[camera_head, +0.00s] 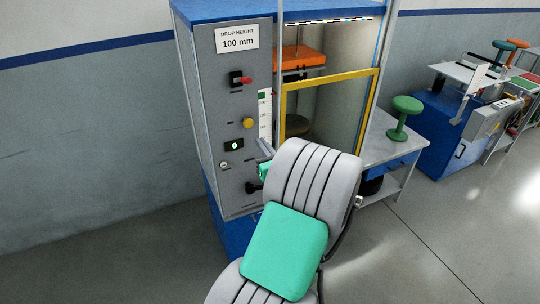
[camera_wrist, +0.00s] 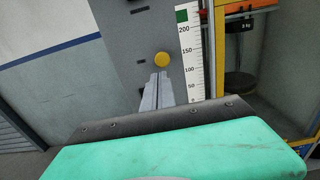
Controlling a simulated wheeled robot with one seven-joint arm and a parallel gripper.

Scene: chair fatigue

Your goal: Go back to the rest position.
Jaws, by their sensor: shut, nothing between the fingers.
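My gripper (camera_head: 263,146) is shut and empty, in front of the grey control panel (camera_head: 208,80) of the test machine. In the wrist view its two grey fingers (camera_wrist: 158,76) lie together and point at the panel. Their tips appear just below the yellow button (camera_wrist: 162,59); whether they touch the panel I cannot tell. In the head view the yellow button (camera_head: 249,123) is just left of and above the fingertips. My striped grey arm covers the lower right of the panel.
The yellow-framed guard (camera_head: 331,78) is right of the panel, with an orange block (camera_head: 300,58) behind it. A height scale (camera_head: 265,112) runs beside the panel. The floor (camera_head: 130,270) at left is clear.

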